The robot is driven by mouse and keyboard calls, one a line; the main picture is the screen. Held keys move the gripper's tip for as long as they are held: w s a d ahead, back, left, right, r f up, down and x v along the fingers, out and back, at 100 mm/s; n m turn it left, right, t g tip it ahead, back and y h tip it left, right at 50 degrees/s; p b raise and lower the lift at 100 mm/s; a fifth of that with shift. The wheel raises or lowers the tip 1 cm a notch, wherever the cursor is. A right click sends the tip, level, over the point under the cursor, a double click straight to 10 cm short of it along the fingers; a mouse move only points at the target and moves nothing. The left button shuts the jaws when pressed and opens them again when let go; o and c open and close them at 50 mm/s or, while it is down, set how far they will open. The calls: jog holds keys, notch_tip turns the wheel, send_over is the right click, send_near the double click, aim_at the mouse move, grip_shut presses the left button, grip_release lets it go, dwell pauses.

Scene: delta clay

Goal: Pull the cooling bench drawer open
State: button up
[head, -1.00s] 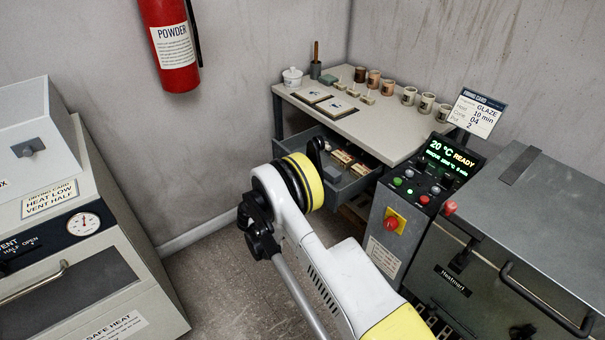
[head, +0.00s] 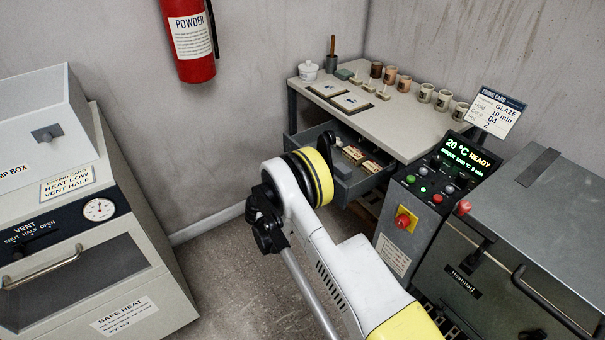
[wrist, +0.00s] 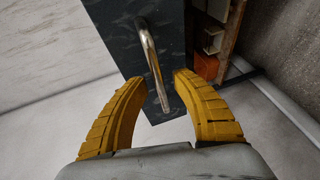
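The cooling bench (head: 410,125) stands in the back corner in the head view. Its grey drawer (head: 372,183) is out from under the top, and small items show inside it. My arm covers part of the drawer front and hides my gripper there. In the wrist view, the dark drawer front (wrist: 118,40) carries a shiny metal bar handle (wrist: 153,62). My gripper (wrist: 160,79) has its two yellow fingers apart, one on each side of the handle's lower part. I cannot tell whether either finger touches the handle.
The kiln (head: 520,230) and its control box (head: 415,215) stand close to the right of my arm. A drying cabinet (head: 90,240) is at the left. Cups and a lidded jar (head: 308,70) stand on the bench top. Floor (head: 225,270) is clear between cabinet and arm.

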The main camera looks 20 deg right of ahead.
jog(key=v, duration=1.1)
jog(key=shift+s+a, duration=0.25)
jog(key=shift+a, duration=0.05)
jog(key=shift+r, duration=0.2)
jog(key=s+d+r+m+g+y, duration=0.25)
jog(key=s+d+r, duration=0.2)
jog(key=r, duration=0.55)
jog(key=s+d+r+m+g+y, duration=0.1)
jog(key=s+d+r+y, duration=0.3)
jog(key=r, duration=0.6)
jog(key=s+a+r+m+y, duration=0.1)
jog(key=s+r+m+y, duration=0.1)
jog(key=s, duration=1.1)
jog(key=s+a+r+m+y, duration=0.1)
jog(key=s+r+m+y, duration=0.1)
jog(key=s, duration=1.1)
jog(key=shift+y, duration=0.55)
